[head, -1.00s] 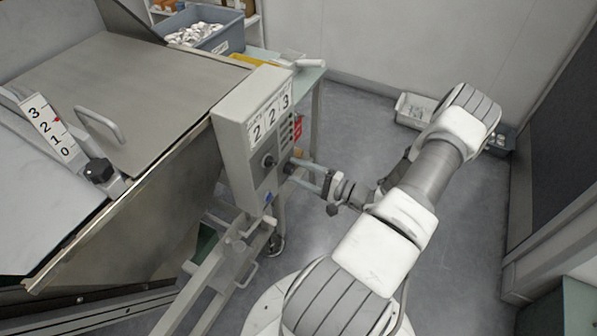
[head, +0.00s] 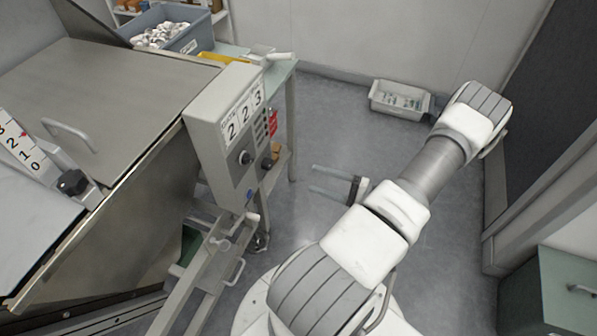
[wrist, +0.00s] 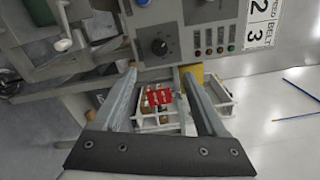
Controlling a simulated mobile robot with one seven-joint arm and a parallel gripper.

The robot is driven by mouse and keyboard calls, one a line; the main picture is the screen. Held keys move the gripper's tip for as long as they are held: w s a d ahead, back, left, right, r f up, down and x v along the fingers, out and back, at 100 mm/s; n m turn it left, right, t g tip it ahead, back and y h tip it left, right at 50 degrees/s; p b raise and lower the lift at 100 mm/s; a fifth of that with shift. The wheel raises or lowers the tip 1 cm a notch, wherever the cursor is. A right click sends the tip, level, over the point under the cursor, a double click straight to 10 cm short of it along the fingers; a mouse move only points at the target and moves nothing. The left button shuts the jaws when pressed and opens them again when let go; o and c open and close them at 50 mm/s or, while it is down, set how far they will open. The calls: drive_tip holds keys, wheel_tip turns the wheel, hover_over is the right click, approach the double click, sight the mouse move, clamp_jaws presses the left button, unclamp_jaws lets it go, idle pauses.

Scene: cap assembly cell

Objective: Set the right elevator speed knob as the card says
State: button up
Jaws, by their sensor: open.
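The grey control box (head: 225,140) carries a white card (head: 243,115) reading 2, 2, 3. A black knob (head: 246,157) is on its front, and a second black knob (head: 267,164) sticks out to its right. Their settings are too small to read in the head view. My gripper (head: 314,179) is open and empty, to the right of the box and apart from both knobs. In the wrist view, one black knob (wrist: 159,46) with a dial scale shows beyond the fingertips; I cannot tell which it is. The card (wrist: 262,26) is partly visible there.
A slanted metal machine with a scale (head: 20,150) stands left. A bench with a blue bin (head: 178,32) is behind. A grey crate (head: 400,100) lies on the floor. Open floor surrounds my gripper.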

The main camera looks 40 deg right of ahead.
drive_tip(key=shift+v, duration=2.2)
